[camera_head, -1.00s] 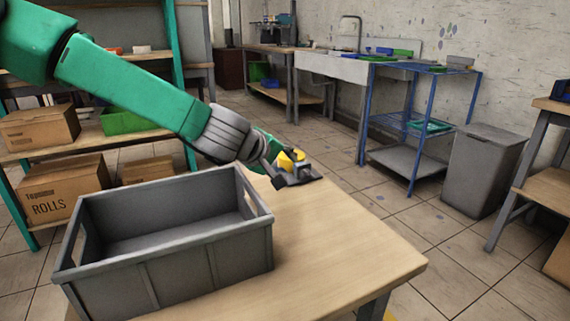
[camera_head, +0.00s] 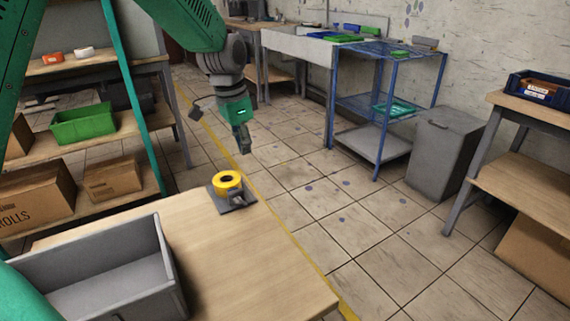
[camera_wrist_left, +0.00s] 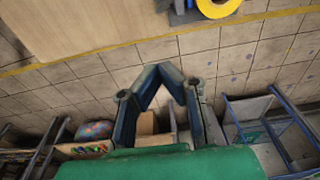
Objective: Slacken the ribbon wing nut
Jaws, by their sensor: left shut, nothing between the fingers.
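The yellow ribbon roll (camera_head: 228,180) sits on a dark grey holder (camera_head: 238,204) at the far corner of the wooden table (camera_head: 215,262). The roll also shows at the top edge of the left wrist view (camera_wrist_left: 217,5). A small grey part stands at the front of the holder; I cannot tell whether it is the wing nut. My left gripper (camera_head: 244,146) hangs fingers down, up and beyond the holder, apart from it. Its fingertips meet in the left wrist view (camera_wrist_left: 161,68), shut and empty. My right gripper is not in view.
A grey open crate (camera_head: 168,258) stands on the table, left of the holder. A shelf with a green bin (camera_head: 84,124) is at the left. A blue wire rack (camera_head: 384,110) and a grey bin (camera_head: 446,152) stand beyond. The table right of the crate is clear.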

